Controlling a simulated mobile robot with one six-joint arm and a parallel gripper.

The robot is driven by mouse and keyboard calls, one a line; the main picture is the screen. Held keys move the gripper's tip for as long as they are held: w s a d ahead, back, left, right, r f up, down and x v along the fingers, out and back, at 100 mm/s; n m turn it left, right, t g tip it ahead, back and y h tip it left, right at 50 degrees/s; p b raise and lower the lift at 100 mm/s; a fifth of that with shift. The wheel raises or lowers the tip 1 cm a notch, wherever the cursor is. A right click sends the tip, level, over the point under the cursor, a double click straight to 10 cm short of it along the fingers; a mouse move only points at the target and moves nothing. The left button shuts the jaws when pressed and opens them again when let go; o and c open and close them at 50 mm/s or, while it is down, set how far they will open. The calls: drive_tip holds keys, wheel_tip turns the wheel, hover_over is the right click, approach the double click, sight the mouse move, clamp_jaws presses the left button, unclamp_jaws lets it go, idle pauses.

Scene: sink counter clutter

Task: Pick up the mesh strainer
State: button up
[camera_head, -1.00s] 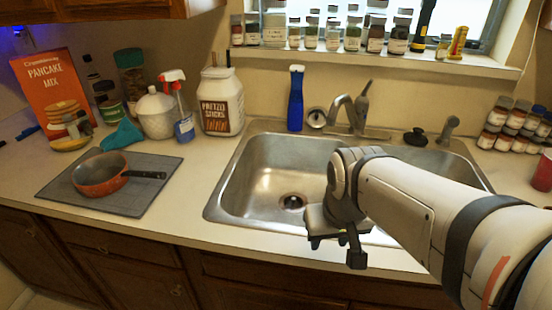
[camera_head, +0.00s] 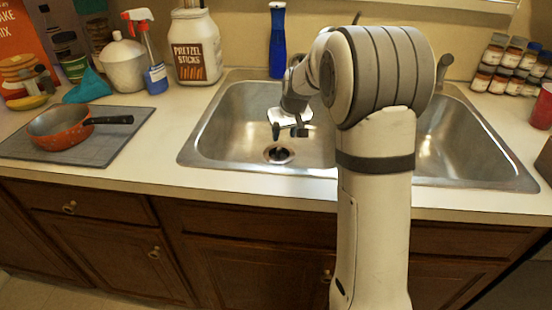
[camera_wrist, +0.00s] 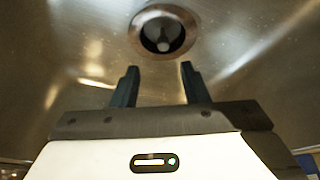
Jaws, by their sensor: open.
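A round metal drain fitting (camera_wrist: 163,33) with a pale knob in its dark centre is set in the sink floor. It looks like the strainer, but its mesh cannot be made out. It also shows in the head view (camera_head: 279,155). My gripper (camera_head: 289,133) is over the left basin, above the drain in the picture. In the wrist view my gripper's two dark fingers (camera_wrist: 160,69) are apart with nothing between them. The drain lies beyond the fingertips, not touched.
The steel sink (camera_head: 215,125) has walls around my gripper. A blue bottle (camera_head: 278,42) stands behind it. A pan (camera_head: 60,128) rests on a grey mat (camera_head: 120,125) at left. Spice jars (camera_head: 515,65) and a red cup (camera_head: 541,108) are at right.

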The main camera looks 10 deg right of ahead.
sight(279, 148)
drive_tip(key=x, duration=0.3)
drive_tip(key=b+x, duration=0.1)
drive_tip(key=x, duration=0.3)
drive_tip(key=shift+a+f, duration=0.25)
drive_tip(key=shift+f, duration=0.05)
drive_tip(key=shift+c, duration=0.5)
clamp_jaws()
